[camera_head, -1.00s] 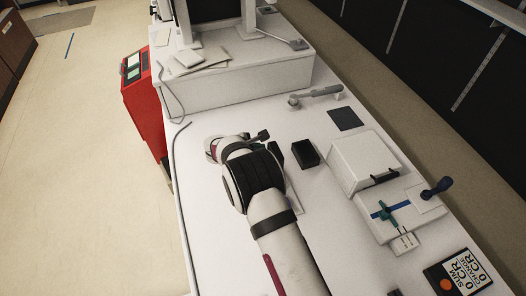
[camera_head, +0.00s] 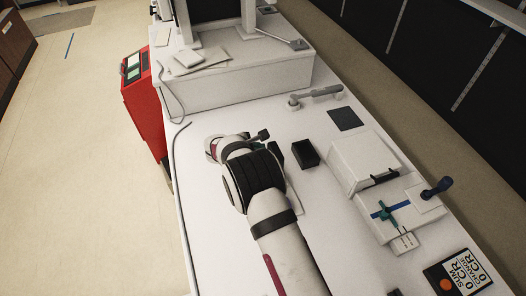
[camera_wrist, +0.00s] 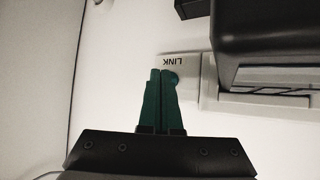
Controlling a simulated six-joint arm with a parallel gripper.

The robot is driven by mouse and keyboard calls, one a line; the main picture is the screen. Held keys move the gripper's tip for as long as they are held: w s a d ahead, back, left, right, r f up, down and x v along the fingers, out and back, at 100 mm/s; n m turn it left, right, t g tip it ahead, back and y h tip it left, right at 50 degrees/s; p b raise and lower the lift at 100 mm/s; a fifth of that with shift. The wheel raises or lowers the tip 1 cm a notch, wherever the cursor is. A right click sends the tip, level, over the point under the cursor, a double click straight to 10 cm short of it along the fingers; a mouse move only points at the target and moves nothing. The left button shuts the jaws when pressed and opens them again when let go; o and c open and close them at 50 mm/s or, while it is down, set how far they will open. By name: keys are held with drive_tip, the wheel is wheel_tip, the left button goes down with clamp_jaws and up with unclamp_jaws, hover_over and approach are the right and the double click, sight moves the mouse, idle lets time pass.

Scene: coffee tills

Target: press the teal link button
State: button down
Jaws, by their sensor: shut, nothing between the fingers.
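The teal link button (camera_wrist: 174,78) shows in the wrist view as a small rounded teal shape just right of my fingertips, partly hidden by the right finger. The printed word LINK sits just above it on a pale panel (camera_wrist: 193,72). My gripper (camera_wrist: 160,72) has dark teal fingers that are closed together with nothing between them. The tips overlap the panel's left end in the picture. Whether they touch the button or hover above it, I cannot tell. In the head view my arm covers the button and most of the gripper.
A dark block (camera_head: 305,153) stands right of my arm. A white raised stand (camera_head: 235,75) is behind.

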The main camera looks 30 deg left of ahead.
drive_tip(key=shift+r, duration=0.55)
drive_tip(key=shift+r, duration=2.5)
